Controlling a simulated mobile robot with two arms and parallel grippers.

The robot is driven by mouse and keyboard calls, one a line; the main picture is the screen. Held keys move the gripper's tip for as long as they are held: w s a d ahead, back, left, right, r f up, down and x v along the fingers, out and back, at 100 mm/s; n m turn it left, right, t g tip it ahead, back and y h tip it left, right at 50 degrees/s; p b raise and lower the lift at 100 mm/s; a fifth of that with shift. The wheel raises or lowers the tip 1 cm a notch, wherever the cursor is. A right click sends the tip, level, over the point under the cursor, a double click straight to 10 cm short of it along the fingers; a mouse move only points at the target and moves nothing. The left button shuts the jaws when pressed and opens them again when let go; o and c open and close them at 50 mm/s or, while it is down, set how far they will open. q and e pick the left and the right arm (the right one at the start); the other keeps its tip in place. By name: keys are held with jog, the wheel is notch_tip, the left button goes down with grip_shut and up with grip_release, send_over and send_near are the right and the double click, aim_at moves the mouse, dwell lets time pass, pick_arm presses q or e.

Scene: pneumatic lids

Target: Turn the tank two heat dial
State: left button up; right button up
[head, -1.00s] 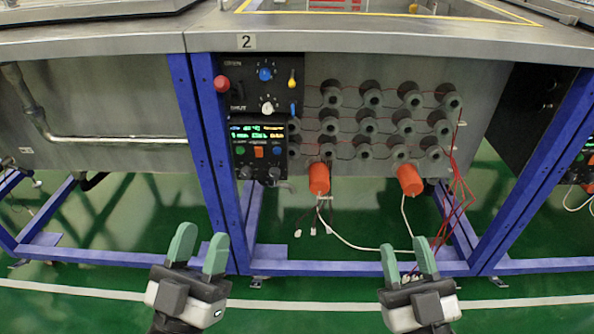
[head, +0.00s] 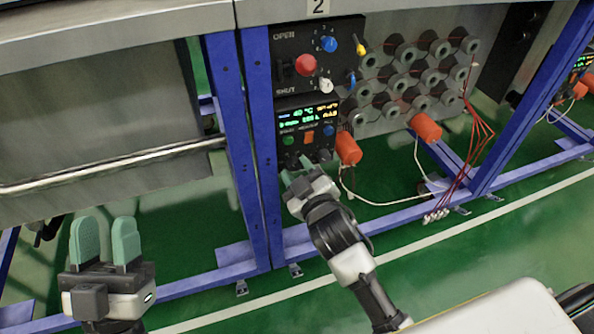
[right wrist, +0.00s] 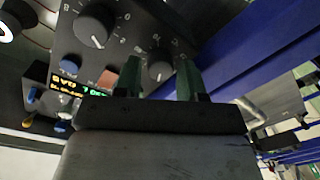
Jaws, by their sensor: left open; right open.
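The tank two control panel (head: 307,118), under the number 2 plate, has a lit display and, along its lower edge, dark dials. The right wrist view shows two of them close up: a larger-looking dial (right wrist: 95,25) at upper left and another dial (right wrist: 160,65) between my fingers. Their labels are too small to read, so I cannot tell which is the heat dial. My right gripper (head: 296,173) is open at the panel's lower edge. In the right wrist view its green fingers stand on either side of the second dial; contact is unclear. My left gripper (head: 105,240) is open and empty at lower left.
Above the display is a box with a red knob (head: 306,65) and a blue dial (head: 329,44). Orange plugs (head: 348,148) and cables hang to the right. Blue frame posts (head: 262,150) stand just left of the panel. A metal pipe (head: 110,168) runs at left.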

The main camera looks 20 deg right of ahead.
pick_arm(q)
jog(key=shift+s+r, duration=0.2)
pick_arm(e)
jog(key=shift+w, duration=0.35)
jog(key=shift+c, duration=0.4)
jog(key=c, duration=0.6)
jog(key=shift+o, duration=0.2)
jog(key=m+p, duration=0.3)
jog(key=shift+r, duration=0.2)
pick_arm(q)
notch_tip(320, 180, down, 14)
jog(key=w+a+g+y+p, duration=0.1)
jog(key=g+y, duration=0.3)
jog(key=g, duration=0.9)
jog(key=shift+w+a+n+y+p, duration=0.3)
jog(key=shift+w+a+p, duration=0.05)
jog(key=shift+a+p, duration=0.25)
pick_arm(e)
jog(key=m, duration=0.2)
jog(key=shift+f+m, duration=0.15)
jog(key=shift+m, duration=0.15)
jog(key=o, duration=0.6)
jog(key=shift+o, duration=0.2)
